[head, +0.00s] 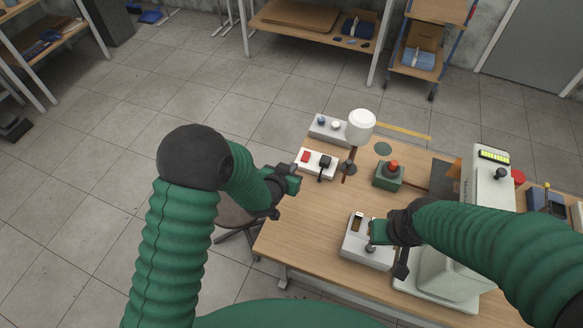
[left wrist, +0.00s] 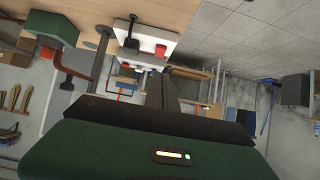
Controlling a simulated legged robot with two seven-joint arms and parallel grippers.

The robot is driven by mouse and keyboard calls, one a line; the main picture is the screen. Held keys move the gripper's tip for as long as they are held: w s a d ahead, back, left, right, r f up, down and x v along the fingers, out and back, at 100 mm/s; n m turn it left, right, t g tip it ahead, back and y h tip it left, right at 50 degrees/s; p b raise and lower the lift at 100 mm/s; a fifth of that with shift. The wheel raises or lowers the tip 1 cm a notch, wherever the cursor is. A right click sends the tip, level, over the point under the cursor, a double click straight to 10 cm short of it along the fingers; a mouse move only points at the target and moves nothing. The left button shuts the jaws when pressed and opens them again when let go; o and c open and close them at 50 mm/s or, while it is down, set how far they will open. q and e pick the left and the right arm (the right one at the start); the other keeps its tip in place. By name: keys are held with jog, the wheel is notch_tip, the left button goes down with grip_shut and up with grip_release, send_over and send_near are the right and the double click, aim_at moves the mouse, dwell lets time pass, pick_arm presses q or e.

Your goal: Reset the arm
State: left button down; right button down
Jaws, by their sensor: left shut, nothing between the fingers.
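My left gripper (head: 292,180) is at the left edge of the wooden table, just left of a white switch box (head: 310,168) with a red and a black switch. Its fingers (left wrist: 161,92) show shut and empty in the left wrist view, where the white switch box (left wrist: 165,36) lies beyond them. My right gripper (head: 378,232) is low over a light grey box (head: 353,241) with a small display and a knob. My right wrist partly hides that box, and whether its fingers are open or touch it cannot be told.
The wooden table (head: 300,232) also holds a green box with a red button (head: 389,177), a white lamp (head: 361,125), a grey two-button box (head: 327,129) and a tall pale machine (head: 482,205). A stool (head: 235,214) stands at the left edge. Floor further left is clear.

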pick_arm(q)
jog(key=shift+w, duration=0.1)
jog(key=s+a+r+n+g+y, duration=0.1)
jog(key=s+a+r+g, duration=0.3)
jog(key=s+a, duration=0.4)
jog(key=s+a+r+n+g+y, duration=0.2)
jog(key=s+a, duration=0.6)
jog(key=s, duration=0.8)
jog(key=shift+r+n+g, duration=0.3)
jog(key=shift+r+g, duration=0.6)
jog(key=shift+g, duration=0.1)
jog(key=shift+s+a, duration=0.1)
jog(key=shift+s, duration=0.15)
jog(key=shift+w, duration=0.1)
